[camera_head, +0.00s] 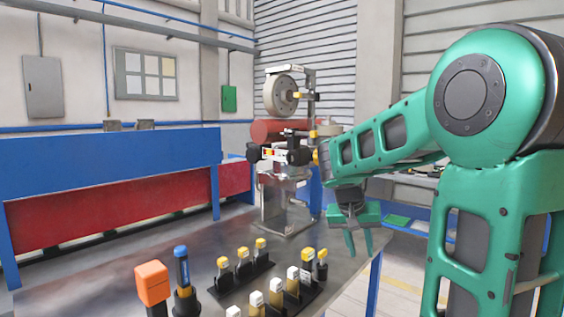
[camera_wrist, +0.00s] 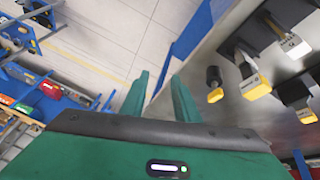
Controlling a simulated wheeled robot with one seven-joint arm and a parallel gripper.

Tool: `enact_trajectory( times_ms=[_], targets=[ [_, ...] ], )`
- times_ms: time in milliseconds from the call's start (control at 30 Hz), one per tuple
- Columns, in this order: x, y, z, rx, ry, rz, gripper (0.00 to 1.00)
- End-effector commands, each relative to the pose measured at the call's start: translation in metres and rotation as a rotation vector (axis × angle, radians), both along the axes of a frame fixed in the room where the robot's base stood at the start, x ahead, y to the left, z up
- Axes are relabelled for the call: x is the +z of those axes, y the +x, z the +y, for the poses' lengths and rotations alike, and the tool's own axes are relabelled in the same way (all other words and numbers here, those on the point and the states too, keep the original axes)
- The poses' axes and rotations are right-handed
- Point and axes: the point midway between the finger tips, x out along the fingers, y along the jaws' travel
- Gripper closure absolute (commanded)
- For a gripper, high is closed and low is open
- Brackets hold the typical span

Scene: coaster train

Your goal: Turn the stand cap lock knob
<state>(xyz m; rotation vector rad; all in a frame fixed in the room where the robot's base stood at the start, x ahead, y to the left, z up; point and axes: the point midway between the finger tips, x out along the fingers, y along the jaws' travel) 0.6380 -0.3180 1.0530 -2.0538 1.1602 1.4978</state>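A metal stand (camera_head: 276,212) rises from the far side of the table, with a grey wheel (camera_head: 281,96) near its top and black clamp parts (camera_head: 287,152) at mid height. Small yellow knobs (camera_head: 313,134) show on the stand's right side. I cannot tell which of them is the cap lock knob. My gripper (camera_head: 360,250) hangs fingers down by the table's right edge, right of the stand and apart from it. In the wrist view its two green fingers (camera_wrist: 160,92) are spread with nothing between them. The stand does not show there.
The metal table (camera_head: 185,250) carries an orange-topped tool (camera_head: 152,284), a blue-handled tool (camera_head: 182,270) and racks of yellow- and white-tipped pieces (camera_head: 242,262). Yellow-tipped pieces (camera_wrist: 254,85) also show in the wrist view. A blue and red barrier (camera_head: 115,165) stands behind the table.

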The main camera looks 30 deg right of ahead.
Motion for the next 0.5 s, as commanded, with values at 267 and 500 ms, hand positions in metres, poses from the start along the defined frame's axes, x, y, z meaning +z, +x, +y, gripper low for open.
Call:
enact_trajectory(
  times_ms=[267,500],
  targets=[
    [0.058,0.143,-0.028,-0.111,-0.331,-0.157,0.72],
    [0.121,0.251,0.007,-0.155,-0.631,-0.357,0.72]
  ],
)
